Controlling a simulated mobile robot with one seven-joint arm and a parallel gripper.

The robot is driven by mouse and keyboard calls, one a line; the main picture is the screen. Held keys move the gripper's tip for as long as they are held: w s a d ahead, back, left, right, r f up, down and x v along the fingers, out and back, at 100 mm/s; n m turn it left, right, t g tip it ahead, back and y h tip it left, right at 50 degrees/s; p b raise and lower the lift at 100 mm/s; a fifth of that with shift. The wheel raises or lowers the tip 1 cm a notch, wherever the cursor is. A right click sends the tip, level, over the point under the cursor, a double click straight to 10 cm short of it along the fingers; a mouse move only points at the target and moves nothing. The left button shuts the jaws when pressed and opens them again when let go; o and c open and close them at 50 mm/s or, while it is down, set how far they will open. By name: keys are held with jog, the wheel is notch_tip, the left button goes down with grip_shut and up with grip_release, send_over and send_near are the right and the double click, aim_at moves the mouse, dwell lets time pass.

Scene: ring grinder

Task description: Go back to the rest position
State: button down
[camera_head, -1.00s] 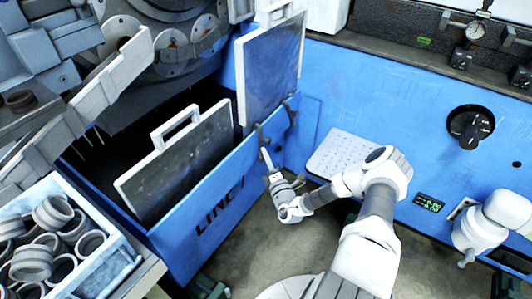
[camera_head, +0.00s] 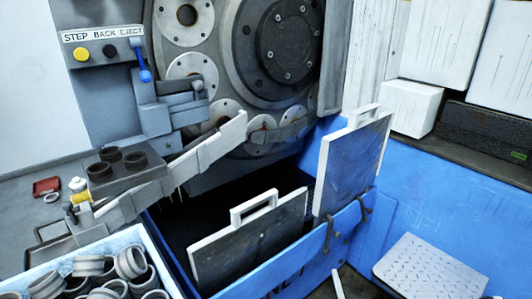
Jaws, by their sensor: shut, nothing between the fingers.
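Only the white tip of my gripper (camera_head: 337,284) shows, at the bottom edge of the head view, right of centre. It is just below the dark hooks (camera_head: 331,232) on the blue bin's wall and apart from them. The gripper is shut, with nothing seen in it. The rest of my gripper and most of my arm are below the frame.
The blue bin (camera_head: 345,235) holds one framed panel (camera_head: 250,250); another panel (camera_head: 352,165) stands at its right corner. A crate (camera_head: 155,250) of metal rings is at lower left. The grinder wheel (camera_head: 285,45) stands behind.

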jog(key=a+r+n+g+y, duration=0.8)
jog(key=a+r+n+y, duration=0.4)
jog(key=r+n+y, duration=0.55)
jog(key=s+a+r+n+g+h, duration=0.7)
jog(key=s+n+g, duration=0.55)
jog(key=n, duration=0.65)
jog(key=s+d+r+n+t+h, duration=0.3)
jog(key=s+r+n+h, duration=0.25)
jog(key=r+n, duration=0.2)
jog(key=s+d+r+n+t+h, duration=0.3)
jog(key=s+r+n+h, duration=0.25)
jog(key=r+n, duration=0.2)
notch_tip(320, 180, up, 18)
jog(key=p, duration=1.7)
jog(key=shift+s+f, duration=0.2)
jog(key=shift+s, duration=0.05)
jog(key=shift+d+m+y, duration=0.2)
jog(key=shift+m+y, duration=0.05)
